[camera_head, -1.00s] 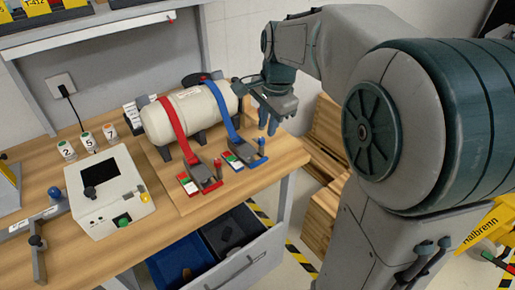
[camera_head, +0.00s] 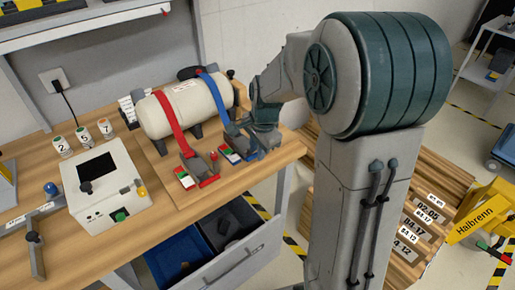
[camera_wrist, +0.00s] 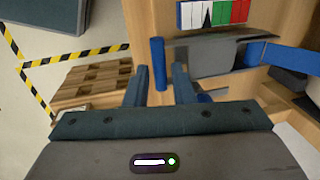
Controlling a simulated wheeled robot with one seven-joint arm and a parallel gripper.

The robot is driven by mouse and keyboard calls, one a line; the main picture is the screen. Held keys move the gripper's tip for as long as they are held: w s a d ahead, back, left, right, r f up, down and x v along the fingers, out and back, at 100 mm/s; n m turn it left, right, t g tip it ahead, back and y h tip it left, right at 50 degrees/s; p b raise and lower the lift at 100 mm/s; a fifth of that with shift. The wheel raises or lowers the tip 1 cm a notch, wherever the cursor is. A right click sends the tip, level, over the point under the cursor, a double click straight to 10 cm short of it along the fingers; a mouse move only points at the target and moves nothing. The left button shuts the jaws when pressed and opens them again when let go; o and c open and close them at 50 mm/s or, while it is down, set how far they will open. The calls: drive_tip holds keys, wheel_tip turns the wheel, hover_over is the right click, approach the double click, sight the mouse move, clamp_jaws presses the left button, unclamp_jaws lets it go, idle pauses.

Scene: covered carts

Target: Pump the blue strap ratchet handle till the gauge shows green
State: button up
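The blue strap (camera_head: 216,98) runs over a cream tank (camera_head: 180,108) and down to its ratchet. In the wrist view the blue ratchet handle (camera_wrist: 158,60) stands between the tips of my gripper (camera_wrist: 160,82). The gripper is open, with a finger on each side of the handle and small gaps visible. The gauge (camera_wrist: 212,13) has white, green and red parts; a dark pointer mark appears over the white part, near the green. In the head view my gripper (camera_head: 262,142) covers most of the handle; the blue ratchet's gauge (camera_head: 230,153) shows beside it.
A red strap (camera_head: 170,122) with its own ratchet and gauge (camera_head: 184,179) lies left of the blue one. A control box (camera_head: 105,185) stands further left. An open drawer (camera_head: 238,256) is below the bench edge. Wooden pallets (camera_wrist: 90,82) stand on the floor beside the bench.

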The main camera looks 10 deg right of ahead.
clamp_jaws()
drive_tip(key=shift+r, duration=0.15)
